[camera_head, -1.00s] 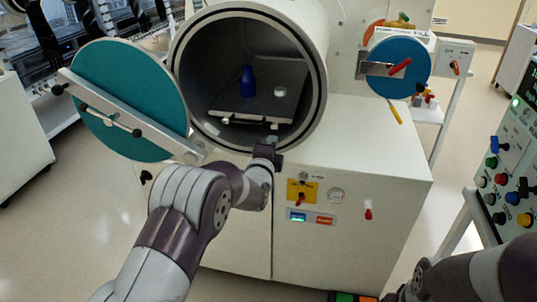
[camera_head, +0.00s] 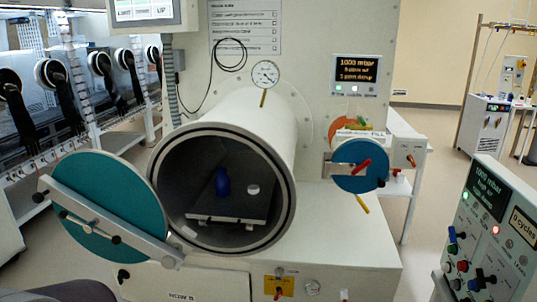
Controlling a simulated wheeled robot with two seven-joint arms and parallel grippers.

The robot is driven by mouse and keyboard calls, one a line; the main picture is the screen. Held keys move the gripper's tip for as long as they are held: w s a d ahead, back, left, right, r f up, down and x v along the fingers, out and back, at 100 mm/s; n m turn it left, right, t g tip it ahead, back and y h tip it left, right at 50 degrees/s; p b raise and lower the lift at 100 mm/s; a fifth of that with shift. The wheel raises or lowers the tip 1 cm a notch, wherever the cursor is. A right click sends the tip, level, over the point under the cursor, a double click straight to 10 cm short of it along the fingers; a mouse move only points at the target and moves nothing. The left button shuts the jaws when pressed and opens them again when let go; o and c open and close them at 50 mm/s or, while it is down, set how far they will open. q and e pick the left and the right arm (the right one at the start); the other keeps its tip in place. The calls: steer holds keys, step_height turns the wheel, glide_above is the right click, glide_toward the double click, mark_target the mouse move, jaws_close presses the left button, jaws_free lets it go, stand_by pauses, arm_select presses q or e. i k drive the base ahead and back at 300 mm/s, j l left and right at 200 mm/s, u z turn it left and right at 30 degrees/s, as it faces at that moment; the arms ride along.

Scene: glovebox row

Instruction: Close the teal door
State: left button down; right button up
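The round teal door (camera_head: 118,203) stands swung open at the left of the large white antechamber cylinder (camera_head: 252,118). A pale bar (camera_head: 97,216) with dark knobs crosses its face, and its lower right end meets the cylinder's mount near the rim. The round chamber opening, with its dark seal ring (camera_head: 288,212), is uncovered. Inside, a blue bottle (camera_head: 222,182) and a small white jar (camera_head: 253,190) stand on a sliding tray (camera_head: 225,208). Neither of my grippers is in view. Only a dark part of my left arm shows at the bottom left corner.
A smaller blue round door (camera_head: 352,177) with a red handle is at the right of the cylinder. A control panel (camera_head: 487,235) with knobs stands at the far right. Gloveboxes with black gloves (camera_head: 60,80) line the left. Open floor shows between the cabinet and panel.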

mark_target(88, 183)
steer(key=u, duration=1.35)
